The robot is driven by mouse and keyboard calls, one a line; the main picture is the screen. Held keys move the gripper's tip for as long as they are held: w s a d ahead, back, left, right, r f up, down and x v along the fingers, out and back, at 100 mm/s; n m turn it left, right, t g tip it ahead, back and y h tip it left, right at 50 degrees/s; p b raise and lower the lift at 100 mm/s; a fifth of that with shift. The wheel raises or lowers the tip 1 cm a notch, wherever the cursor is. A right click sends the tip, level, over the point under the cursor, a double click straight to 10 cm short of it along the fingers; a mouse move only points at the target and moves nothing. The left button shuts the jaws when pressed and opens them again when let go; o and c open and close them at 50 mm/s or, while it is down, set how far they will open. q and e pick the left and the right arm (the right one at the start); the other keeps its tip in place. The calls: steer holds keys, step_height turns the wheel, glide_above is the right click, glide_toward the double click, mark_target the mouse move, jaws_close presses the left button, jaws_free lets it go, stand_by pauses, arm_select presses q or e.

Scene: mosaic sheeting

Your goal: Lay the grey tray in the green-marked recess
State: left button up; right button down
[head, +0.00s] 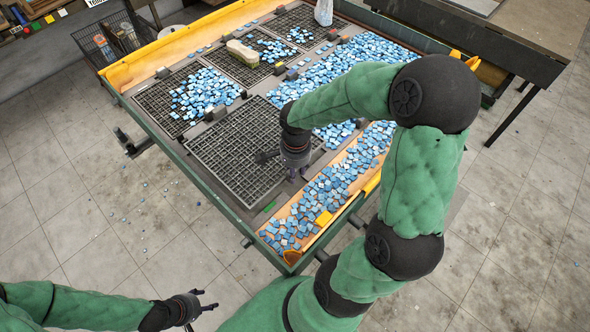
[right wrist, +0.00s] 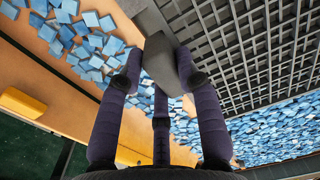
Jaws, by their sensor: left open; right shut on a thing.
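The grey tray (head: 228,150) is a dark, empty grid at the near left part of the green-framed table. A small green mark (head: 269,207) shows beside its near corner. My right gripper (head: 294,172) is over the tray's right side. In the right wrist view its fingers (right wrist: 160,75) are shut on a dark grey block-like grip (right wrist: 160,60) beside the tray's grid (right wrist: 240,50). My arm hides part of the tray's right side. I cannot tell whether the tray lies flat in the recess or just above it. My left gripper (head: 207,303) is open and empty, off the table over the floor.
A wooden trough (head: 290,222) with many blue tiles and a yellow block (head: 323,218) runs along the near right edge. Other grids (head: 155,100) hold blue tiles. A pale sponge-like block (head: 242,52) and a bottle (head: 323,12) stand farther back. The floor at left is mostly clear.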

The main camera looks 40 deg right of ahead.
steer(key=shift+f+b, duration=2.7)
steer(key=shift+f, duration=0.1)
stand_by(0.5)
steer(key=c, duration=0.8)
jaws_free()
step_height(320, 180, up, 12)
steer(key=shift+s+r, duration=0.1)
